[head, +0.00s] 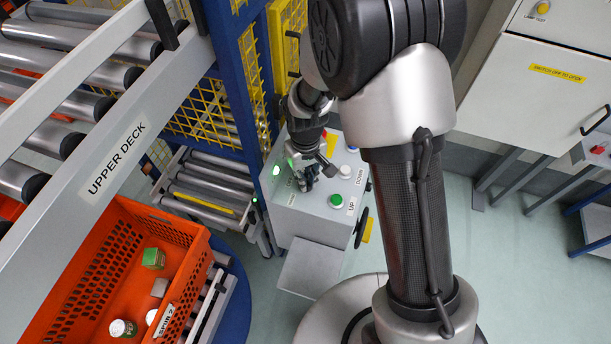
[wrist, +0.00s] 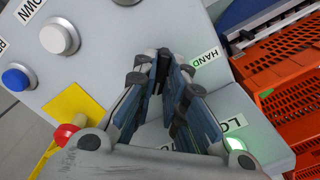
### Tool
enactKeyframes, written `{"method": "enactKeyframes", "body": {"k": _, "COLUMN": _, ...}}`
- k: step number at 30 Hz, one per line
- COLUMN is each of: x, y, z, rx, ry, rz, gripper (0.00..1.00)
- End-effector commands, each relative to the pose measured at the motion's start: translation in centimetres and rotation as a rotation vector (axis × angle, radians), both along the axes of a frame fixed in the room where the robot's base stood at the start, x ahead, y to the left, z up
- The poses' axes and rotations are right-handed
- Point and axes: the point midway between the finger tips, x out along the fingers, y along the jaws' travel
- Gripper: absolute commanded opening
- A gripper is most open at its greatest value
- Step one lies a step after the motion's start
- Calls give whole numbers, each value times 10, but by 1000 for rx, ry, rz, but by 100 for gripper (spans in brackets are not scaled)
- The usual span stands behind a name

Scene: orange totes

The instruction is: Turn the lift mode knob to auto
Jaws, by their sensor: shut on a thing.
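The grey control box (head: 320,215) stands beside the blue lift frame. My gripper (head: 308,178) reaches down onto its top panel, and it also shows in the wrist view (wrist: 168,70). Its fingers are closed around the lift mode knob, which they hide, so I cannot read its pointing direction. A HAND label (wrist: 204,58) sits just beyond the fingertips in the wrist view. A partly covered label starting with LO (wrist: 233,124) lies near a lit green lamp (wrist: 241,158). I cannot see an AUTO label clearly.
The panel also carries a green UP button (head: 336,201), a white DOWN button (head: 345,172), a blue button (head: 352,149) and a red mushroom button (wrist: 66,133) on a yellow plate. An orange tote (head: 190,262) and roller conveyor (head: 205,180) are to the left.

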Motion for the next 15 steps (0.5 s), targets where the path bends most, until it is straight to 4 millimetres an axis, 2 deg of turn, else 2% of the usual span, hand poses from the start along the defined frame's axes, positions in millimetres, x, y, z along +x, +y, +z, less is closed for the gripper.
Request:
{"method": "enactKeyframes", "body": {"k": 4, "x": 0, "y": 0, "z": 0, "rx": 1, "ry": 0, "rz": -7, "gripper": 0}}
{"method": "enactKeyframes", "body": {"k": 5, "x": 0, "y": 0, "z": 0, "rx": 1, "ry": 0, "rz": -7, "gripper": 14}}
{"method": "enactKeyframes", "body": {"k": 13, "x": 0, "y": 0, "z": 0, "rx": 1, "ry": 0, "rz": -3, "gripper": 32}}
{"method": "enactKeyframes", "body": {"k": 15, "x": 0, "y": 0, "z": 0, "rx": 1, "ry": 0, "rz": -3, "gripper": 32}}
